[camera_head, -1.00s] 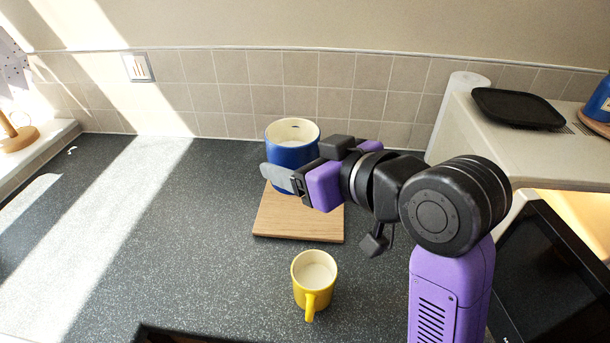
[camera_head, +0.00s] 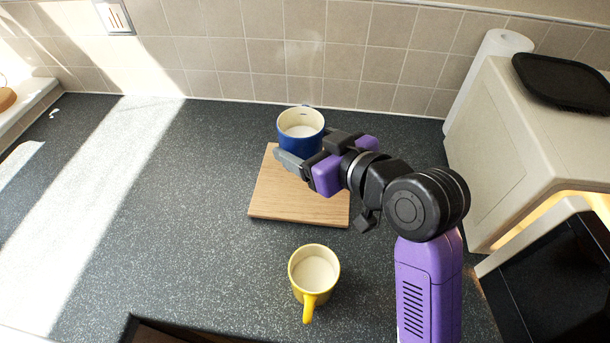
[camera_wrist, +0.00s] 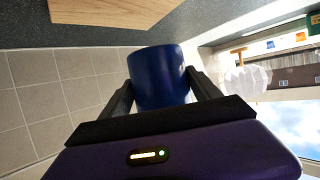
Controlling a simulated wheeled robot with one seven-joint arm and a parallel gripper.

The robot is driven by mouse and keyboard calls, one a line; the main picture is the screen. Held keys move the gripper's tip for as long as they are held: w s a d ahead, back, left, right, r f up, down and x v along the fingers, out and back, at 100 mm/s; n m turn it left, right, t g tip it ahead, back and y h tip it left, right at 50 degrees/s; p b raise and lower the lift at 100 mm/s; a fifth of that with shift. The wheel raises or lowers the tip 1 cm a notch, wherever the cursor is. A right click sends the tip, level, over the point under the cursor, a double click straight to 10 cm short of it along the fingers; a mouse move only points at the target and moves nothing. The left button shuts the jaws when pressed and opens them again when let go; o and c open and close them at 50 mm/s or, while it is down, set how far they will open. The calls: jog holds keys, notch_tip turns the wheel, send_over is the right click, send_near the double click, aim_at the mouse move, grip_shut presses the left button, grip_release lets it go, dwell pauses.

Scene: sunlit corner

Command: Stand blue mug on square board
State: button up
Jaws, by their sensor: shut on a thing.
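The blue mug (camera_head: 300,130) has a cream inside and is upright at the far part of the square wooden board (camera_head: 290,201) in the head view. My gripper (camera_head: 291,165) is shut on the mug from its near side. In the wrist view the blue mug (camera_wrist: 158,77) is between my two fingers (camera_wrist: 160,100). The board (camera_wrist: 105,15) shows at the top of that view, with a gap from the mug. The head view does not show clearly whether the mug's base touches the board; my gripper hides it.
A yellow mug (camera_head: 314,272) stands on the dark counter (camera_head: 180,220) in front of the board. A cream appliance (camera_head: 530,140) with a black tray (camera_head: 565,82) and a paper roll (camera_head: 490,75) are at right. The tiled wall (camera_head: 260,60) is behind. The left counter is clear.

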notch_tip(320, 180, down, 9)
jog(key=shift+f, duration=0.2)
dwell(0.3)
jog(key=shift+f, duration=0.2)
jog(key=o, duration=2)
jog(key=shift+r, duration=0.1)
jog(key=b+v, duration=0.1)
jog(key=v, duration=1.1)
